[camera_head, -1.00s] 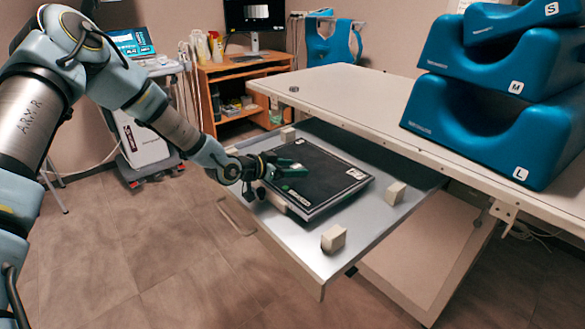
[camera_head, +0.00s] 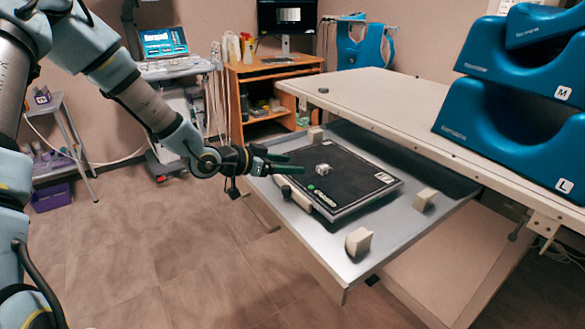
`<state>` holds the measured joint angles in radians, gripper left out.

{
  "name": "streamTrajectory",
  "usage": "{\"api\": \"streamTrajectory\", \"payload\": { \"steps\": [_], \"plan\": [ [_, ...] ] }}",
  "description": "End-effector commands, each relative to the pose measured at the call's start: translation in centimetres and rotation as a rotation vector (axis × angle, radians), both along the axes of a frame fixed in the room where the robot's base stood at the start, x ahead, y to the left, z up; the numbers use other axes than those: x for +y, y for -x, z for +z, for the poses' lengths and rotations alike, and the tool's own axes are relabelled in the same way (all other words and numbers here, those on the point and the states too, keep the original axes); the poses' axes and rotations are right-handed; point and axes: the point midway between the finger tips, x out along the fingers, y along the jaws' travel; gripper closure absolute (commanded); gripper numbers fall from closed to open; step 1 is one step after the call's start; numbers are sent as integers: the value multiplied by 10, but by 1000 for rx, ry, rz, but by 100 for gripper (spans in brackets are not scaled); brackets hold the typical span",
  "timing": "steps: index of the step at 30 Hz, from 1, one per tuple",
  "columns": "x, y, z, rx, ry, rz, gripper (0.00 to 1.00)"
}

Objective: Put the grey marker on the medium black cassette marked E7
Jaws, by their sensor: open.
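The black cassette (camera_head: 345,190) lies flat on the pulled-out metal tray under the table. A white label sits at its right corner, too small to read. The small grey marker (camera_head: 323,169) rests on the cassette's top face, toward its far-left part. My gripper (camera_head: 288,181) is at the left edge of the cassette, with its fingers apart and pointing right toward the marker. Nothing is between the fingers, and the marker is clear of them.
The metal tray (camera_head: 392,241) has several pale blocks, including a front one (camera_head: 358,242) and a right one (camera_head: 424,200). The white tabletop (camera_head: 400,105) overhangs the tray's far side. Blue cushions (camera_head: 510,130) are stacked on it. Floor at left is open.

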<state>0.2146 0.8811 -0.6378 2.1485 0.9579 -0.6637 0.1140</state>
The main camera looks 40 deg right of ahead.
Motion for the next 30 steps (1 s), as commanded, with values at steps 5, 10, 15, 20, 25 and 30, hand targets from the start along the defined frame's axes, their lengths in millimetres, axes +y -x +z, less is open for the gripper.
{"api": "streamTrajectory", "payload": {
  "steps": [5,10,15,20,25,30],
  "plan": [
    [4,0,2,0,0,0,29],
    [8,-3,1,-2,-17,10,29],
    [65,-45,-14,-11,-223,167,29],
    [199,-96,-17,54,-556,514,29],
    [347,-89,11,261,-800,929,29],
    [434,-38,39,534,-872,1235,29]
  ]
}}
